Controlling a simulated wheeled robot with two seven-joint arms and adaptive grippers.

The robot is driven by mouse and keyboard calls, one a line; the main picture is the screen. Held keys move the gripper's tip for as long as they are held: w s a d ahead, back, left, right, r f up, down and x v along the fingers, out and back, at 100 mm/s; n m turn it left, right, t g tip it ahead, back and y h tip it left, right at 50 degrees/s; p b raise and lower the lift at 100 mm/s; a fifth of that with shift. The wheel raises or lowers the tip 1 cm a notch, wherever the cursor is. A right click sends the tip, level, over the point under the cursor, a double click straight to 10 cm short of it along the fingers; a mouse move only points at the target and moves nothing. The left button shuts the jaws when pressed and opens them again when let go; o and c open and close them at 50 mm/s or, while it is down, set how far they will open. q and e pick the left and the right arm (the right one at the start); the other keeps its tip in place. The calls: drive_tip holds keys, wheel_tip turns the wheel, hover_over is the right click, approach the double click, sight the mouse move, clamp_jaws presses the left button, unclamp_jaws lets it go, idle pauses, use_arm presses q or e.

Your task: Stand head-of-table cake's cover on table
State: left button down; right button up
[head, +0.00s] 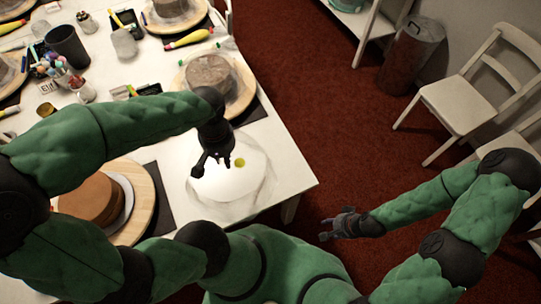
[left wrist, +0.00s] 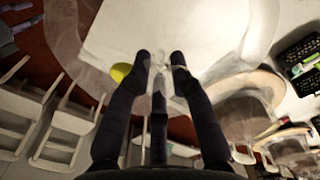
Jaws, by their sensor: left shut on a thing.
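A clear, dome-like cover (head: 262,190) is at the near right corner of the white table. Its see-through wall also shows in the left wrist view (left wrist: 262,32). My left gripper (head: 210,165) is over it, with its fingers (left wrist: 162,60) shut on the cover's clear knob. I cannot tell whether the cover's rim touches the table. A brown, uncovered cake (head: 85,202) stands on a round wooden turntable (head: 143,203) at the lower left, partly behind my arm. My right gripper (head: 338,224) is away from the table, over the red floor, and looks open and empty.
A small yellow-green thing (head: 239,162) shows beside the left gripper. A greyish cake (head: 208,72) on another turntable is farther back. Cups, pens and bottles crowd the table's left side. White chairs (head: 470,98) and a bin (head: 408,55) stand right.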

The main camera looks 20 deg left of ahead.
sight(244, 141)
use_arm(q)
drive_tip(key=w+f, duration=0.1)
drive_tip(key=w, duration=0.1)
drive_tip(key=w+d+f+b, duration=0.1)
drive_tip(key=w, duration=0.2)
drive_tip(key=w+f+b, duration=0.1)
drive_tip(key=w+f, duration=0.1)
drive_tip(key=w, duration=0.1)
drive_tip(key=shift+w+d+f, duration=0.1)
drive_tip(key=shift+w+d, duration=0.1)
drive_tip(key=shift+d, duration=0.05)
drive_tip(key=w+f, duration=0.1)
drive_tip(key=w+f+b, duration=0.1)
drive_tip(key=f, duration=0.1)
drive_tip(key=w+f, duration=0.1)
drive_tip(key=w, duration=0.1)
drive_tip(key=shift+w+d+f, duration=0.1)
drive_tip(key=shift+d+f, duration=0.25)
drive_tip(key=shift+f, duration=0.05)
drive_tip(key=shift+w+f+b, duration=0.3)
drive_tip(key=shift+f+b, duration=0.05)
drive_tip(key=shift+b, duration=0.05)
drive_tip(key=shift+w+f+b, duration=0.15)
drive_tip(key=shift+f+b, duration=0.3)
drive_tip(key=shift+f, duration=1.2)
drive_tip(key=shift+d+f, duration=0.1)
drive_tip(key=shift+f, duration=0.15)
drive_tip(key=c, duration=1.1)
unclamp_jaws()
